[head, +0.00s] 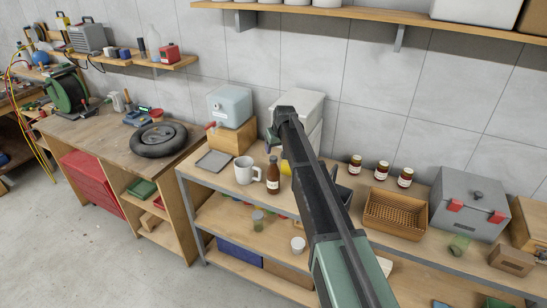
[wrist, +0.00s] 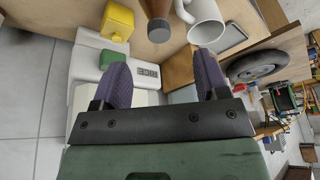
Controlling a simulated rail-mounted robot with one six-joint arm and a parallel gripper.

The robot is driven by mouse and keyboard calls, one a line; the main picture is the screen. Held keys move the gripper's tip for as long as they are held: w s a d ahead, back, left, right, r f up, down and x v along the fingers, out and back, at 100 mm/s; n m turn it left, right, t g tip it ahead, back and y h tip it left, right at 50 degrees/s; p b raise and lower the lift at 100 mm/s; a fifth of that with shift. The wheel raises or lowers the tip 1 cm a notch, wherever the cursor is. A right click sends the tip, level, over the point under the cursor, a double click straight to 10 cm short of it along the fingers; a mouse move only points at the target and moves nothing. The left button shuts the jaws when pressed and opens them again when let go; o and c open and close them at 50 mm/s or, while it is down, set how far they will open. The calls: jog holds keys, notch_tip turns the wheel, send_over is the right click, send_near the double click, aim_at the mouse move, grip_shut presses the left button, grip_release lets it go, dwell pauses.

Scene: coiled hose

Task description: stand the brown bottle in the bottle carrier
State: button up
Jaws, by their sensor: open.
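The brown bottle (head: 272,178) stands upright on the workbench top, just right of the white mug (head: 245,171). In the wrist view, the bottle (wrist: 158,10) shows at the top edge, partly cut off, beside the mug (wrist: 206,22). My gripper (wrist: 163,75) is open and empty, its two purple fingers spread apart. The bottle lies beyond the fingertips and is not between them. In the head view, my arm hides most of the gripper. A dark container (head: 343,194) is partly hidden behind my arm; I cannot tell whether it is the bottle carrier.
A wicker basket (head: 396,213) and a grey toolbox (head: 470,205) stand to the right, with several brown jars (head: 381,171) behind the basket. A grey machine (head: 230,105) on a wooden block stands behind the mug. A yellow object (wrist: 117,20) is near the bottle.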

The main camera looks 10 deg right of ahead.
aim_at(273, 157)
jog(key=shift+n, duration=0.3)
jog(key=b+x, duration=0.5)
jog(key=x, duration=0.2)
jog(key=shift+w+r+b, duration=0.15)
jog(key=shift+w+b, duration=0.25)
jog(key=shift+r+t, duration=0.15)
jog(key=shift+t, duration=0.15)
jog(key=b+x, duration=0.4)
jog(key=x, duration=0.1)
jog(key=shift+w+b, duration=0.25)
jog(key=shift+b, duration=0.05)
jog(key=shift+s+r, duration=0.1)
jog(key=shift+r, duration=0.05)
grip_shut()
